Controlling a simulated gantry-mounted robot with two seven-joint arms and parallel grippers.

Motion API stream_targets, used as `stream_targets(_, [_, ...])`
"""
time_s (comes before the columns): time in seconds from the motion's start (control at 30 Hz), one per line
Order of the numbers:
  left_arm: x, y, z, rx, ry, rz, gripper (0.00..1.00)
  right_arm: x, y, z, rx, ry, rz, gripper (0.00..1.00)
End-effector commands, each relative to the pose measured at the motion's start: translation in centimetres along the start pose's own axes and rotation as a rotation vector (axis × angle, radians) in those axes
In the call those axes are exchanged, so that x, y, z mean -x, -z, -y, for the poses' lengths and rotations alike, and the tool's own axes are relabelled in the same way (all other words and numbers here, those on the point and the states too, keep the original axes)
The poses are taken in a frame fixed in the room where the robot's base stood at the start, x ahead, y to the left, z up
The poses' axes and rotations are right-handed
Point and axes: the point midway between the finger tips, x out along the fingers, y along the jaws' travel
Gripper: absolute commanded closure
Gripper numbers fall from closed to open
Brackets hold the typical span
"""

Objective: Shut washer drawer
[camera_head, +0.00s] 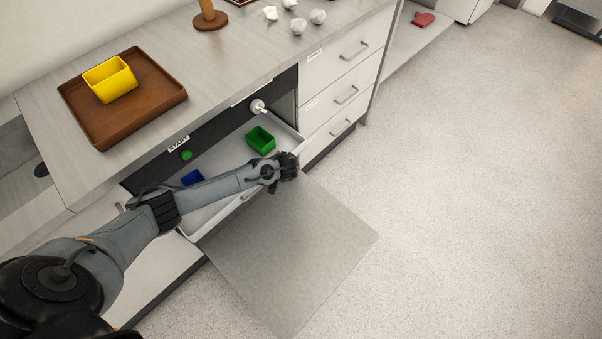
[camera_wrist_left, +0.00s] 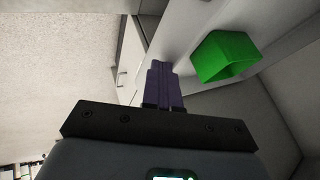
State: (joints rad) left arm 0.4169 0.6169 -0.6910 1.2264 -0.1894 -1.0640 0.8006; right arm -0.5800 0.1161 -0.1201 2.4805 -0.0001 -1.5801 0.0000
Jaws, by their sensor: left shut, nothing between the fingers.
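The washer drawer (camera_head: 219,158) is pulled out from under the counter in the head view. It is white inside and holds a green container (camera_head: 261,139) and a blue container (camera_head: 192,177). A flat grey panel (camera_head: 300,255) lies open below and in front of it. My left arm reaches across the drawer, with the left gripper (camera_head: 291,167) at its front right corner. In the left wrist view the dark fingers (camera_wrist_left: 162,79) are shut and empty beside the green container (camera_wrist_left: 224,56). I cannot tell whether they touch the drawer. My right gripper is out of view.
A brown tray (camera_head: 160,97) with a yellow container (camera_head: 110,79) sits on the counter. A white knob (camera_head: 257,107) and a green button (camera_head: 187,155) are on the black front strip. Closed drawers (camera_head: 337,88) stand to the right. The floor at right is clear.

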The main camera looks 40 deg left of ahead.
Motion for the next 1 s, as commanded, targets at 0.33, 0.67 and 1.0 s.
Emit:
stream_targets(0.33, [-3.9, -0.1, 7.3, 0.004, 0.003, 0.002, 1.00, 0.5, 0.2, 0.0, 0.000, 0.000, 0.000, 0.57])
stream_targets(0.67, [-5.5, -0.1, 10.1, 0.001, 0.000, 0.001, 1.00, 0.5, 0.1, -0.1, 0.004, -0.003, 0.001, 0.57])
stream_targets(1.0, [-5.6, -0.1, 10.5, 0.001, 0.002, 0.002, 1.00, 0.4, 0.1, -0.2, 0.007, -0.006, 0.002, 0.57])
